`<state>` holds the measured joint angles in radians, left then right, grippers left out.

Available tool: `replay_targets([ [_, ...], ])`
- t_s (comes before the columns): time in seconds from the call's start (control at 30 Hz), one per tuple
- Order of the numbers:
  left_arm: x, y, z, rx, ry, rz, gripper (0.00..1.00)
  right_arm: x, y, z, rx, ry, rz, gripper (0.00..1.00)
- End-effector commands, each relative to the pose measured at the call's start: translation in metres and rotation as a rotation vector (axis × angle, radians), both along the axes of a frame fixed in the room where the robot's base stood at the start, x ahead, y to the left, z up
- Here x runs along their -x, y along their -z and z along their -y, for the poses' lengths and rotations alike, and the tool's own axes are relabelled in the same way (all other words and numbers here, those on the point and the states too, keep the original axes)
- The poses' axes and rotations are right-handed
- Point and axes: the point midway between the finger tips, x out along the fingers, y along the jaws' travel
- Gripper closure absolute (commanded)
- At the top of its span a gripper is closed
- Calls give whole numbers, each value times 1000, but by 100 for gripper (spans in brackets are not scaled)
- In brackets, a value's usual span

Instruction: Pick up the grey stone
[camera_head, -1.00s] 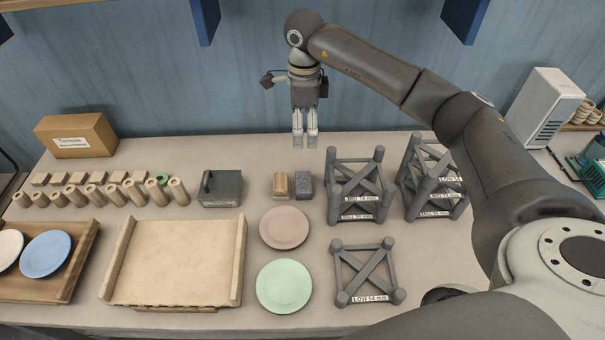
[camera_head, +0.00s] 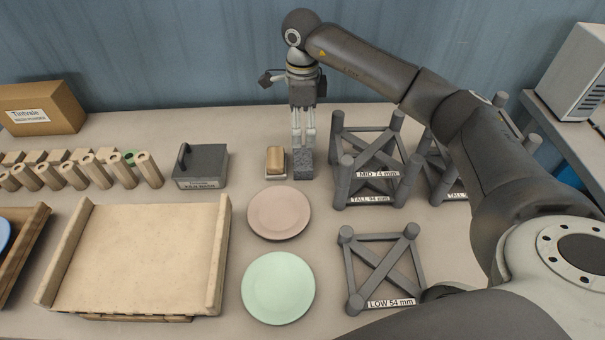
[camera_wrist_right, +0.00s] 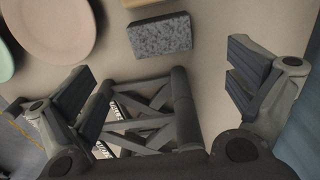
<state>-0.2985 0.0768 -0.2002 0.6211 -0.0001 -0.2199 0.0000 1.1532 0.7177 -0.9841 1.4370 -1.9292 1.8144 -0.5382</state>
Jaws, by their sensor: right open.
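The grey stone (camera_head: 303,165) is a small speckled grey block on the table, just right of a tan wooden block (camera_head: 275,160). My right gripper (camera_head: 303,146) points down directly over the stone in the head view, its fingertips overlapping the stone's upper part. I cannot tell the exact height of the fingertips above the stone. My left gripper is not in view.
Grey lattice stands (camera_head: 375,170) rise close to the right of the stone. A pink plate (camera_head: 279,213) and a green plate (camera_head: 278,288) lie in front. A dark grey block with a handle (camera_head: 201,167) and a wooden tray (camera_head: 140,260) are to the left.

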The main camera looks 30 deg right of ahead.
Motion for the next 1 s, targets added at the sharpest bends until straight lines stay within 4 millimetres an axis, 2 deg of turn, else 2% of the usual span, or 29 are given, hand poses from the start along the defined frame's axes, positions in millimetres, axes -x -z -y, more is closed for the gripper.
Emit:
replay_targets([
  [0.03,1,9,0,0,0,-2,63,0,8,0,0,0,1,0],
  [0.13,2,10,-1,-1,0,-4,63,0,14,0,0,0,-1,0],
  [0.4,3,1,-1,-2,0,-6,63,0,53,0,0,1,-2,0],
  [0.67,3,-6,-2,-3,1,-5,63,1,75,0,0,1,-4,0],
  [0.8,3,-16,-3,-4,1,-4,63,0,95,0,-1,0,-4,0],
  [1.0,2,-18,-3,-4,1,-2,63,0,117,1,0,1,-1,0],
])
